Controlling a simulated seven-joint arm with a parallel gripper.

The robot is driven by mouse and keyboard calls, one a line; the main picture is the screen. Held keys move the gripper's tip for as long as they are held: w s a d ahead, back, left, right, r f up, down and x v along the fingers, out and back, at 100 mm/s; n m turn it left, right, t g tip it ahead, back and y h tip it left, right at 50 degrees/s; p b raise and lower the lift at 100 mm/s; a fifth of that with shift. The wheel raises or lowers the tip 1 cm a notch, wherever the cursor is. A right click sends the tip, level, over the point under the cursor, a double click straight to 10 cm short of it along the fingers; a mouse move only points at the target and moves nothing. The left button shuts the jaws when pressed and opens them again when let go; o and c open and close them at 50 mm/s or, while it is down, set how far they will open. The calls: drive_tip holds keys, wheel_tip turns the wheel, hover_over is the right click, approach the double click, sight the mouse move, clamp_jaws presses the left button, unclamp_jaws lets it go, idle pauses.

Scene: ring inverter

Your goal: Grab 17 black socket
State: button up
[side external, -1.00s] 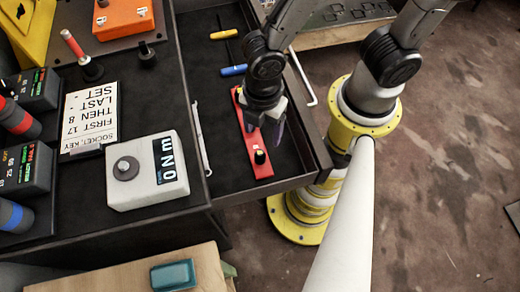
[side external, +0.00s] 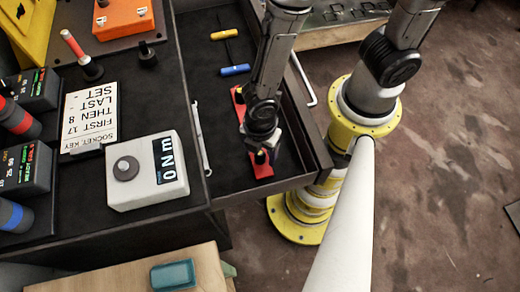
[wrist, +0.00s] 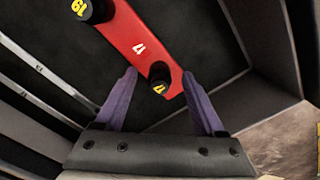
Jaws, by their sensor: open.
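A red socket rail (side external: 264,171) lies in the open drawer; it also shows in the wrist view (wrist: 128,32), marked with a white 17. A black socket (wrist: 159,74) with a yellow number, partly cut by the view angle, stands at the rail's near end beside that mark. In the side view its top (side external: 261,157) shows just below my gripper (side external: 262,148). In the wrist view my gripper (wrist: 160,78) is open, its purple fingers on either side of the socket with gaps. Another black socket (wrist: 92,9), marked 19, stands further along the rail.
The drawer wall (side external: 315,145) runs close on the right. Yellow-handled (side external: 224,34) and blue-handled (side external: 235,70) tools lie further back in the drawer. A sign (side external: 88,117) and a white box with a dial (side external: 147,172) sit on the bench left of it.

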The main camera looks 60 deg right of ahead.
clamp_jaws()
drive_tip(key=shift+r, duration=0.15)
idle(0.4)
